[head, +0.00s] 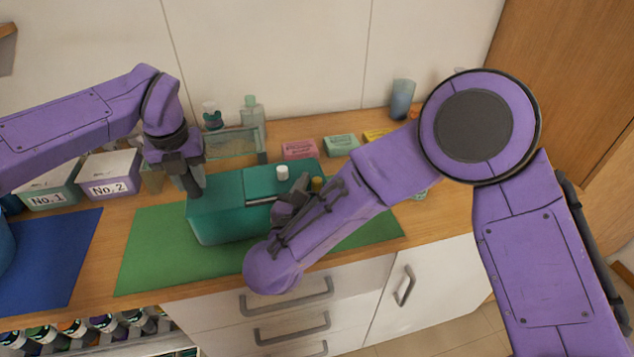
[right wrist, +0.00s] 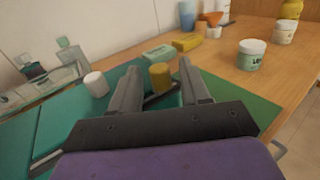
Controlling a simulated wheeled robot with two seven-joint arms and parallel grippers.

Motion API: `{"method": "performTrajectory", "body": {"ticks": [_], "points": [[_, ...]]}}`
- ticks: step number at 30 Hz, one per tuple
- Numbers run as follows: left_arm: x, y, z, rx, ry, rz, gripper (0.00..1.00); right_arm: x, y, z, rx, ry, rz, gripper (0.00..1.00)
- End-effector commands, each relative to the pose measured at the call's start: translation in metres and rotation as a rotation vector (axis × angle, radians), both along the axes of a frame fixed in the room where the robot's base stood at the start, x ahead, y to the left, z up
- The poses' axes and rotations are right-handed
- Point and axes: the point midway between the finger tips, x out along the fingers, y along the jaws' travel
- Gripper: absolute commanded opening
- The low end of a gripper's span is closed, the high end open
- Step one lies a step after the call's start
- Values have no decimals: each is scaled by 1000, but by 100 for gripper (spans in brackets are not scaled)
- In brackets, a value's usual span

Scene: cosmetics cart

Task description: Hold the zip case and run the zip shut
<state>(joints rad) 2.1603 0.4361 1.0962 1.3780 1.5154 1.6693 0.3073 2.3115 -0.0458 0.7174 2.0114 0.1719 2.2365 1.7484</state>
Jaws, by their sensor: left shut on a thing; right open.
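The teal zip case (head: 225,218) lies on a green mat (head: 150,250); its top also shows in the right wrist view (right wrist: 75,120). A pale slot (head: 259,201) runs across its top. A white knob (head: 282,172) and a gold knob (head: 317,184) stand at the case's right part. My left gripper (head: 192,188) is shut on the case's left end. My right gripper (right wrist: 160,75) is open over the right part, pointing away from me. The gold knob (right wrist: 160,77) shows between its fingertips; I cannot tell whether they touch it. My right arm hides the case's near right corner.
Behind the case are a glass tray (head: 232,143), a pink box (head: 299,149), a green box (head: 341,145) and a blue cup (head: 402,99). Bins marked No.1 and No.2 (head: 110,173) stand left. A blue mat (head: 60,250) lies left. A jar (right wrist: 252,54) stands right.

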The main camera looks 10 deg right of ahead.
Motion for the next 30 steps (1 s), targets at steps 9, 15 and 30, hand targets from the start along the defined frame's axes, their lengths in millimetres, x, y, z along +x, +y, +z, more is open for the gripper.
{"method": "performTrajectory", "body": {"ticks": [9, 15, 30], "points": [[0, 0, 1, -1, -1, 0, 0, 11, -8, 0, -1, 1, 1, 46], [0, 0, 1, -1, -1, 0, 0, 11, -7, 0, -1, 1, 1, 7], [0, 0, 1, -2, -1, 0, 0, 11, 64, 0, -1, -3, 5, 0]]}}
